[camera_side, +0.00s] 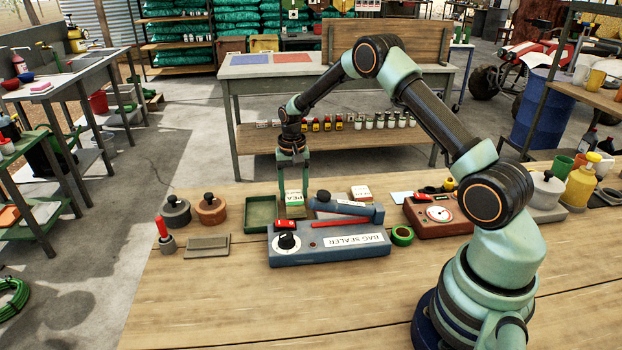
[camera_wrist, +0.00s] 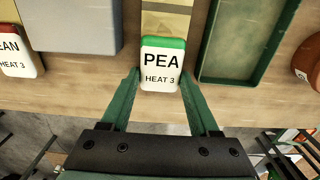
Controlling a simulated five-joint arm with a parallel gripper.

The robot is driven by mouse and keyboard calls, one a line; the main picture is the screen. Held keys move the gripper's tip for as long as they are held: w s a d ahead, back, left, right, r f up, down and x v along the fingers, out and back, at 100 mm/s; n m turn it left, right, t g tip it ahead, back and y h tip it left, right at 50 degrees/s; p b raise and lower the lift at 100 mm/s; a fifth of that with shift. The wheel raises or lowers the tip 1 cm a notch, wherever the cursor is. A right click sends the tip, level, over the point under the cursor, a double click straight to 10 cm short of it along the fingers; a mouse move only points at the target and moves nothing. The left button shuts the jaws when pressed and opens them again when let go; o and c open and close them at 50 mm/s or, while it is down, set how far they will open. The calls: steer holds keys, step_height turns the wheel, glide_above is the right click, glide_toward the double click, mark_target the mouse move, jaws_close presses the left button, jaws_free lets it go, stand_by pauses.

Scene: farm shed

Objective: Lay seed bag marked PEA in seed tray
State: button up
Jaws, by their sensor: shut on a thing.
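The seed bag marked PEA (camera_wrist: 162,66) is white with a green top and also reads HEAT 3. My gripper (camera_wrist: 160,80) is shut on it, with one green finger on each side. In the side view the bag (camera_side: 293,197) sits between the fingers of my gripper (camera_side: 293,200), just right of the tray. The seed tray (camera_side: 247,226) is a shallow, green, empty rectangle on the bench. In the wrist view the tray (camera_wrist: 203,66) lies to the right of the bag. The bag is outside the tray; its height above the bench is hard to tell.
The blue-grey bag sealer (camera_side: 300,253) stands close in front and to the right. A bag marked HEAT 3 (camera_wrist: 20,62), its name partly cut off, lies at left in the wrist view. Two lidded pots (camera_side: 211,211) stand left of the tray. A green tape roll (camera_side: 401,236) lies right of the sealer.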

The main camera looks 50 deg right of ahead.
steer(key=o, duration=1)
steer(key=shift+f, duration=0.1)
